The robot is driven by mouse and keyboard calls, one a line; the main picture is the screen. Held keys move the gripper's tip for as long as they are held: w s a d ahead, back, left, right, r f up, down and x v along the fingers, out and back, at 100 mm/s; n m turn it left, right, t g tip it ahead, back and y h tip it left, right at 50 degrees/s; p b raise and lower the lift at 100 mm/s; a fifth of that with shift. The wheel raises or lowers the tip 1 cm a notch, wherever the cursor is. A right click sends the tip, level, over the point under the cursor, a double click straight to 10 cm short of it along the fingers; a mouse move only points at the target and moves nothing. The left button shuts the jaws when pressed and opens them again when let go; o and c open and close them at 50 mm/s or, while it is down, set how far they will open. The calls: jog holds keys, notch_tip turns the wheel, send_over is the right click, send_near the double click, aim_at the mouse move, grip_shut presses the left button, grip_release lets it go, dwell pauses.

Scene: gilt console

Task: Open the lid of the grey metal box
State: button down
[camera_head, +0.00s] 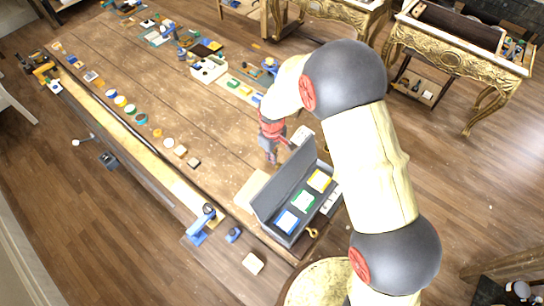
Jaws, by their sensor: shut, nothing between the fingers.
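The grey metal box (283,236) sits near the front right corner of the wooden workbench. Its lid (285,178) stands raised along the box's back left side, tilted up from the opening. Inside the box lie a blue, a green and a yellow packet with white labels (303,202). My gripper (270,158) is beyond the far end of the lid, pointing down over the bench. It is shut and empty. I cannot tell whether it touches the lid. My arm hides part of the box's right side.
The workbench (165,100) holds several small items at its far end, with a white tray (208,69) among them. The bench middle is mostly clear. Gilt consoles (455,60) stand at the upper right.

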jog(key=shift+s+d+r+t+y+b, duration=0.3)
jog(key=shift+s+d+r+y+b, duration=0.3)
jog(key=shift+d+r+b, duration=0.45)
jog(key=shift+a+f, duration=0.1)
jog(key=shift+f, duration=0.05)
